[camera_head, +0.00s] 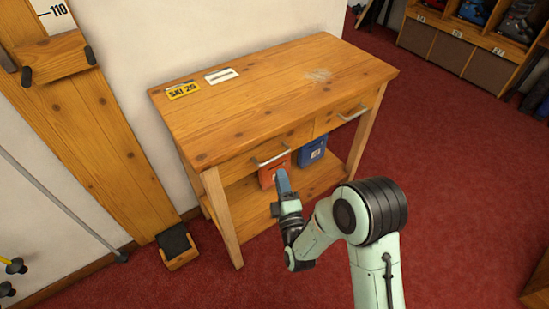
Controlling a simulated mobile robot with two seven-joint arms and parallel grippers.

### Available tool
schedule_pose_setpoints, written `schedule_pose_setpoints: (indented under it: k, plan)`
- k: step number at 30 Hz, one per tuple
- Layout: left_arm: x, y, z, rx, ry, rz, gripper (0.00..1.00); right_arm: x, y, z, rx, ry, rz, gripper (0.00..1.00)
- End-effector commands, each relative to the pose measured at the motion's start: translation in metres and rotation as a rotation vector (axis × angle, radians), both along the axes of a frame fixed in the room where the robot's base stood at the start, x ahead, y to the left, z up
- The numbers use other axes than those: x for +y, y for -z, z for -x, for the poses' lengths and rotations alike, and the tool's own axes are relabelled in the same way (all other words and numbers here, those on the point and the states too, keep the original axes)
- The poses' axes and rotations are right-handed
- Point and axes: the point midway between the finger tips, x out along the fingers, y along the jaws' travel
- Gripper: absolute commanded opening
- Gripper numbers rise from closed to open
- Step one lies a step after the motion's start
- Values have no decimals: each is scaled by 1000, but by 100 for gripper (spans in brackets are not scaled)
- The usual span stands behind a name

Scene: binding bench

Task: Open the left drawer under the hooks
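The wooden bench (270,90) stands against the wall with two drawers side by side under its top. The left drawer (238,168) appears shut; its metal bar handle (271,159) shows on its front. My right gripper (283,182) is just below and in front of this handle, pointing up toward it. The fingers look close together from this angle, and I cannot tell whether they are open or touch the handle. The right drawer (330,122) also appears shut, with its own bar handle (353,115). My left gripper is out of view. No hooks are clearly visible above the bench.
An orange box (267,177) and a blue box (312,151) stand on the bench's lower shelf. A yellow "SKI 20" sign (183,90) and a white plate (221,75) lie on top. A wooden measuring board (100,140) stands left. Red carpet (450,160) is clear on the right.

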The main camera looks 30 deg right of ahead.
Motion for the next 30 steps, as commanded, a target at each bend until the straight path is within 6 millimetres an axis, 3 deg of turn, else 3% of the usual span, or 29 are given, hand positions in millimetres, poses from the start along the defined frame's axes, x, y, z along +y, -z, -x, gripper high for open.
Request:
schedule_pose_setpoints:
  k: [3, 10, 15, 24, 26, 30]
  plan:
    - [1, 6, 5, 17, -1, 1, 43, -9, -5, -25, -4, 1, -1, 23]
    - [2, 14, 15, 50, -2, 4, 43, -19, -10, -59, -1, -1, 0, 23]
    - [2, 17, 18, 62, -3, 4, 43, -23, -13, -70, 0, 0, -1, 23]
    - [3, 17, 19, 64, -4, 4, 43, -24, -13, -71, 2, -1, -1, 23]
    - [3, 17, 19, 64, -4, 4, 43, -24, -13, -71, 2, -1, -1, 4]
    - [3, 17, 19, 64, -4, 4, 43, -23, -13, -71, 2, -1, -1, 0]
